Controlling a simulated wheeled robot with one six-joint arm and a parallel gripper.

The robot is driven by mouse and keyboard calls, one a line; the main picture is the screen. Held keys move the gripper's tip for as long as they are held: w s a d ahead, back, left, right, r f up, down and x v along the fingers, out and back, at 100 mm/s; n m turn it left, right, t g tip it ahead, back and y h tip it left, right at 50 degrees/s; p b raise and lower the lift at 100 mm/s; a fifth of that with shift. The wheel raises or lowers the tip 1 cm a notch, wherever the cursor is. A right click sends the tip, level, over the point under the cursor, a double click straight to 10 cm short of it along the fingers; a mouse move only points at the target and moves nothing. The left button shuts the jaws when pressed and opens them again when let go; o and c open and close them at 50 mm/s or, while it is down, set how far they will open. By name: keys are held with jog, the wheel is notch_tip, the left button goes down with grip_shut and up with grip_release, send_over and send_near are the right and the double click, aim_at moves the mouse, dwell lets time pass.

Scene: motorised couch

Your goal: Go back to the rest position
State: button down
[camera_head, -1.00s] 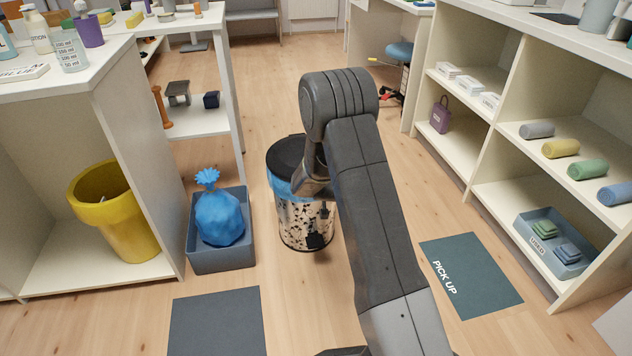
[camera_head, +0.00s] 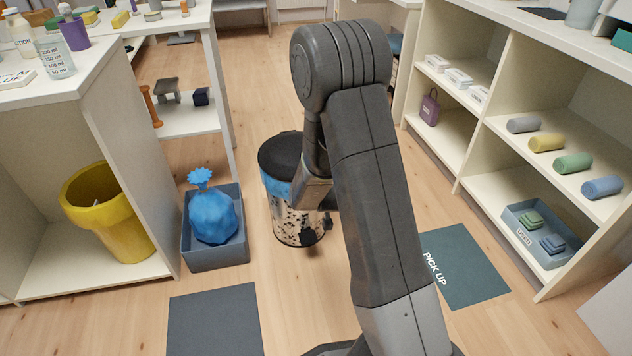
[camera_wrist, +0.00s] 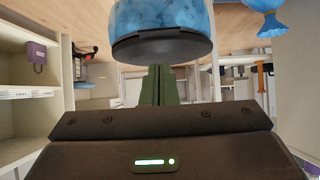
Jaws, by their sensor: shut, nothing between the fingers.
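My arm rises in the middle of the head view and bends down at its elbow. My gripper (camera_wrist: 159,84) shows in the wrist view with its fingers together and nothing between them. In the head view the gripper is mostly hidden behind my arm. A bin with a black lid (camera_head: 283,152) and a blue liner stands on the floor behind my forearm. It also shows in the wrist view (camera_wrist: 162,45), just beyond the fingertips; I cannot tell whether they touch it.
A grey crate (camera_head: 217,256) with a blue bag (camera_head: 213,217) stands left of the bin. A yellow bucket (camera_head: 108,215) sits in the left shelf. A PICK UP mat (camera_head: 465,268) lies right of my arm. Right shelves hold rolls and a tray (camera_head: 537,247).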

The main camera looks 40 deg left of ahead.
jog(key=shift+s+d+r, duration=0.1)
jog(key=shift+d+r, duration=0.05)
jog(key=shift+r, duration=0.05)
jog(key=d+f+b+x, duration=0.1)
jog(key=b+x, duration=0.2)
jog(key=x, duration=0.9)
jog(key=shift+s+f+h, duration=0.3)
jog(key=shift+f, duration=0.1)
